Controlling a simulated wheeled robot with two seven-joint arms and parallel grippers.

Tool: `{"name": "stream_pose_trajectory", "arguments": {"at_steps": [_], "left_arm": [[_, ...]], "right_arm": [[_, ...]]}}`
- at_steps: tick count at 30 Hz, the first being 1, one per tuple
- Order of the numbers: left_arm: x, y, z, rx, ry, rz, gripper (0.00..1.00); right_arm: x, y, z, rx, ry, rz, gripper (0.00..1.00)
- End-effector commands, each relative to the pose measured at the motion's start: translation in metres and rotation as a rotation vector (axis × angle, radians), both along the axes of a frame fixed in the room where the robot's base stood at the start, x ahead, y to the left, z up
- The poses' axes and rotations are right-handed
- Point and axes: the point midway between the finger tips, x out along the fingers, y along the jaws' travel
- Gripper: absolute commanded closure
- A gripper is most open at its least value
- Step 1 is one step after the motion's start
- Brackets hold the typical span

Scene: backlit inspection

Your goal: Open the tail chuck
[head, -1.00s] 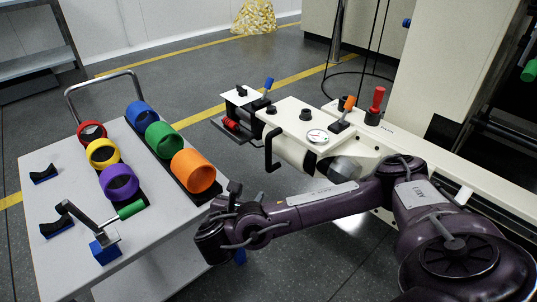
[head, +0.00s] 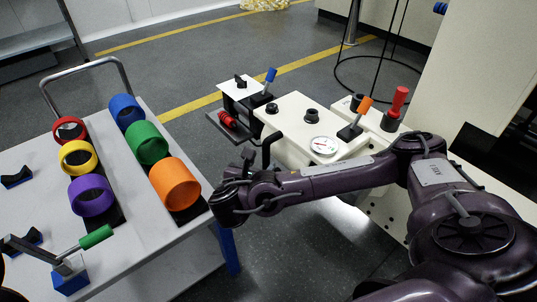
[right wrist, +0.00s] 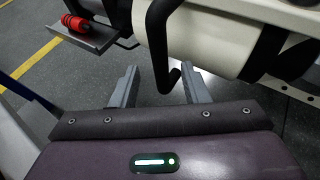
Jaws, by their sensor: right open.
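The cream machine unit (head: 296,112) stands right of the trolley, with a dial gauge, black knobs and an orange-handled lever (head: 358,117). A black bent handle (head: 266,152) hangs from its near left side. It also shows in the right wrist view (right wrist: 172,80), in front of a pale cylinder (right wrist: 205,35) with a black band. I cannot tell which part is the tail chuck. My right gripper (head: 246,160) is open and empty. In the right wrist view its fingers (right wrist: 160,88) stand either side of the handle's lower end, with no clear contact. My left gripper is not in view.
The trolley (head: 128,222) at left carries several coloured rings and a green-handled clamp (head: 95,237). A blue-handled lever (head: 268,80) and a small shelf with a red item (head: 229,119) adjoin the unit. A red handle (head: 397,103) stands at right.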

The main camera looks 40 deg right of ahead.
Motion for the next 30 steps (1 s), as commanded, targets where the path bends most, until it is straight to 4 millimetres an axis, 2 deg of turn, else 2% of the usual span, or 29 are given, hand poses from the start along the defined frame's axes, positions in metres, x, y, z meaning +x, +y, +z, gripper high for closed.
{"name": "stream_pose_trajectory", "arguments": {"at_steps": [3, 9, 21, 23, 30], "left_arm": [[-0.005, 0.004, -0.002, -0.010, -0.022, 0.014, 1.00], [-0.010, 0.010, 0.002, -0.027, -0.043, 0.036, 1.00], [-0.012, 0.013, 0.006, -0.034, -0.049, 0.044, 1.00], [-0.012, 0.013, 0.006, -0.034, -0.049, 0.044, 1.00], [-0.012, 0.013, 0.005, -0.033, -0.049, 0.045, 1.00]], "right_arm": [[0.012, -0.017, -0.013, -0.001, -0.001, -0.004, 0.59], [0.028, -0.036, -0.022, 0.000, -0.001, -0.004, 0.59], [0.035, -0.044, -0.023, 0.000, 0.000, -0.001, 0.59], [0.035, -0.044, -0.023, 0.000, 0.000, -0.001, 0.64], [0.034, -0.044, -0.023, 0.000, 0.000, -0.001, 0.95]]}}
